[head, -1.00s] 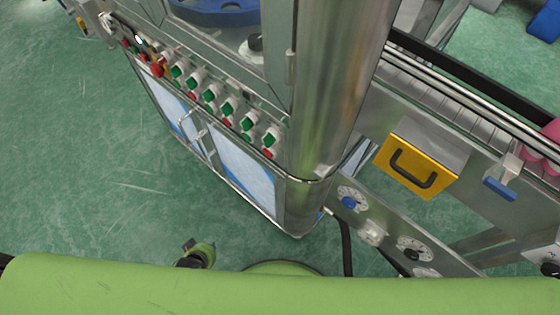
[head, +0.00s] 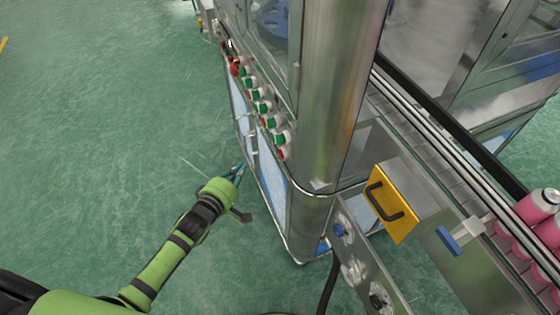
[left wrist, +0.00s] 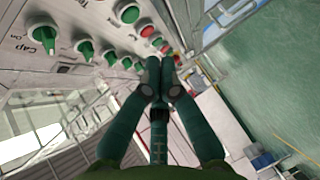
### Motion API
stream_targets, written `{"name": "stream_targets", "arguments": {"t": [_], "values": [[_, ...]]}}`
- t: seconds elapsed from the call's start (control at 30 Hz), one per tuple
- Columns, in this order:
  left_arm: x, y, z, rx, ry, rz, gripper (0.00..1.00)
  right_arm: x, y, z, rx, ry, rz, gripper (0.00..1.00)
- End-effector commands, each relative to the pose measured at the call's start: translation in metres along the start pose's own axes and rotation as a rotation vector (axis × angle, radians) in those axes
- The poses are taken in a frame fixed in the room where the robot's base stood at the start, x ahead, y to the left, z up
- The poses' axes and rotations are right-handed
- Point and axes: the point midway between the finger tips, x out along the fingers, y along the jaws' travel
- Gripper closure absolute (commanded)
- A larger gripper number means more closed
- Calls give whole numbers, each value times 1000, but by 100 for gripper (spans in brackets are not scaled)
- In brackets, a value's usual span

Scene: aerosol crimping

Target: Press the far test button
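The steel machine carries a slanted control panel (left wrist: 70,22) with a row of green and red buttons (head: 264,107). In the left wrist view a nearer green button (left wrist: 128,12) and a red button (left wrist: 148,31) show on it. Lettering reading "Cap" is legible, but I cannot tell which button is the far test button. My left gripper (head: 240,172) is beside the machine's front, below and left of the button row. In the left wrist view its fingers (left wrist: 161,68) are together and empty, apart from the panel. My right gripper is not in view.
A steel corner column (head: 335,90) stands right of the buttons. A conveyor (head: 440,150) with pink cans (head: 540,205) and a yellow box with a handle (head: 392,207) lie to the right. The green floor (head: 100,130) left of the machine is clear.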

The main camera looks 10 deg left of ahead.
Motion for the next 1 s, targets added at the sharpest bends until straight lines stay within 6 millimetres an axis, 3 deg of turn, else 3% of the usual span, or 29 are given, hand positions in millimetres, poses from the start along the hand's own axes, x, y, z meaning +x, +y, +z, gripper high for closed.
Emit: {"name": "stream_targets", "arguments": {"t": [0.47, 1.0], "values": [[6, 1, 5, -3, -1, 2, 100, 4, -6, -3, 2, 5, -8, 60], [53, 20, 50, -5, 1, 1, 100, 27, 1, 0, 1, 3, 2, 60]]}}
